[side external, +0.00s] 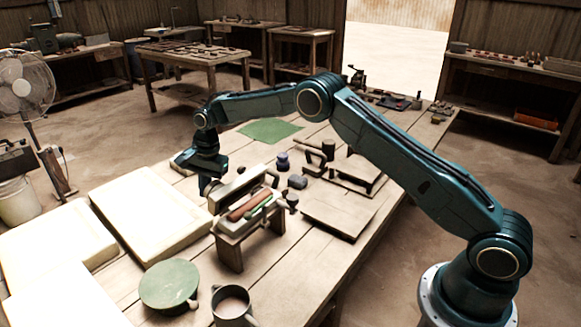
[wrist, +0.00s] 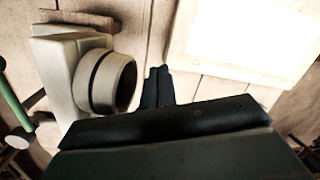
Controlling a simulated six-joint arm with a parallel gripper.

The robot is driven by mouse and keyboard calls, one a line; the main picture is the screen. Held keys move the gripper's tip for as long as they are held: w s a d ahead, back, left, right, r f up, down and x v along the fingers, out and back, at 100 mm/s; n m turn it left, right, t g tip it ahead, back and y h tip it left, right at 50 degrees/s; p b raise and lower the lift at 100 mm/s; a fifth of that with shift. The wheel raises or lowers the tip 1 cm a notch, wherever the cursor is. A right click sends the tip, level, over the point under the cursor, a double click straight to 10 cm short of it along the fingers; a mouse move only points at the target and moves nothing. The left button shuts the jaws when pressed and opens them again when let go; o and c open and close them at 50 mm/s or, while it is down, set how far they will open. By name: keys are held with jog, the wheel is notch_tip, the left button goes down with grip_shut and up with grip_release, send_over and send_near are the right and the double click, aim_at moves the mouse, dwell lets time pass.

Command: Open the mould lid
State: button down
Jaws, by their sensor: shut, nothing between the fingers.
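My gripper (side external: 205,187) points down above the table, left of a pale block (side external: 238,188) that stands tilted behind a wooden stand. In the wrist view its dark fingers (wrist: 157,84) are together and empty. The wrist view also shows a pale block with a round ring-like part (wrist: 110,82) left of the fingers, apart from them. A framed wooden piece (side external: 358,172) and a flat board (side external: 340,210) lie further right. I cannot tell for sure which piece is the mould lid.
The wooden stand (side external: 229,253) holds red and green tools. Large cream slabs (side external: 150,210) lie at the left. A green round disc (side external: 169,286) and a mug (side external: 232,304) stand at the front. A green mat (side external: 270,130) lies behind my arm.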

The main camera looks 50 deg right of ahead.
jog(key=c, duration=2.2)
grip_release()
jog(key=r, duration=0.4)
jog(key=s+d+r, duration=0.1)
jog(key=r, duration=0.4)
jog(key=d+r, duration=0.1)
jog(key=r, duration=0.3)
jog(key=shift+s+r, duration=0.2)
jog(key=shift+r, duration=0.1)
jog(key=c, duration=1.2)
grip_release()
jog(key=shift+d, duration=0.15)
notch_tip(320, 180, up, 4)
jog(key=n+g+h, duration=0.1)
jog(key=n+h, duration=0.1)
jog(key=n, duration=1.1)
send_over(241, 166)
jog(key=shift+w+r, duration=0.1)
jog(key=shift+r, duration=0.05)
notch_tip(241, 166, down, 14)
jog(key=shift+r, duration=0.1)
